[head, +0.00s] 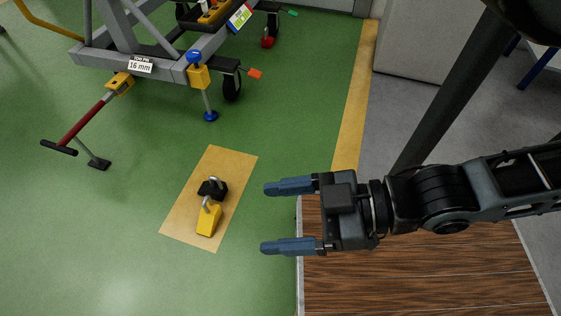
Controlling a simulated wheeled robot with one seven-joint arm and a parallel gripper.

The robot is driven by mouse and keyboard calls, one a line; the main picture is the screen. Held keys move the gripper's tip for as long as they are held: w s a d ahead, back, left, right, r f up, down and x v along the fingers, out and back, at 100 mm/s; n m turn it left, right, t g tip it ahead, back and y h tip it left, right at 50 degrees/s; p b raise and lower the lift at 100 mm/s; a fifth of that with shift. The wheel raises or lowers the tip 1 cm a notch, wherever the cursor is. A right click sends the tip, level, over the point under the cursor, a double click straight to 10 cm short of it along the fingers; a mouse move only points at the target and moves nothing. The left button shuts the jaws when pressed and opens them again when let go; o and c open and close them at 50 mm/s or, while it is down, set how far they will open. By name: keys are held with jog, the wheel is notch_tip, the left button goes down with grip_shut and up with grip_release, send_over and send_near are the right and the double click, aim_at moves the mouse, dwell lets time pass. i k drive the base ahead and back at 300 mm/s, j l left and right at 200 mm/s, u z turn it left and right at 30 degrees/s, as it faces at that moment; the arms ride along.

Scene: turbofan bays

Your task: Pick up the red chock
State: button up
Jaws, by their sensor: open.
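My gripper (272,217) is open and empty, with its two blue fingers pointing left. In the picture it is to the right of a tan floor patch (184,226). A yellow wedge-shaped chock (208,221) with a grey handle sits on the patch, close to a black block (216,189) with a handle; I cannot tell if they touch. No red chock shows on the patch. A small red piece (268,42) is at the foot of a caster at the top; I cannot tell whether it is a chock.
A grey wheeled stand (172,68) with a tow bar (84,123) and a blue-footed jack (209,100) fills the upper left. A wood-grain surface (420,275) lies below my arm. A grey cabinet (420,45) stands upper right. Green floor around the patch is clear.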

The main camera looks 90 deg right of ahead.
aim_at(268, 41)
jog(key=z, duration=2.3)
jog(key=i+l+u, duration=0.1)
jog(key=u, duration=0.75)
jog(key=i+l+u, duration=0.35)
jog(key=l, duration=0.2)
jog(key=i+l+u, duration=0.3)
jog(key=l, duration=0.35)
jog(key=i+l+u, duration=0.2)
jog(key=l, duration=0.15)
jog(key=i+l, duration=0.15)
jog(key=l, duration=0.4)
jog(key=i+l+u, duration=0.1)
jog(key=l, duration=0.45)
jog(key=i+l, duration=0.15)
jog(key=l, duration=0.4)
jog(key=i+l+u, duration=0.1)
jog(key=l, duration=0.45)
jog(key=i+l, duration=0.1)
jog(key=l, duration=0.45)
jog(key=i+l, duration=0.15)
jog(key=l, duration=0.2)
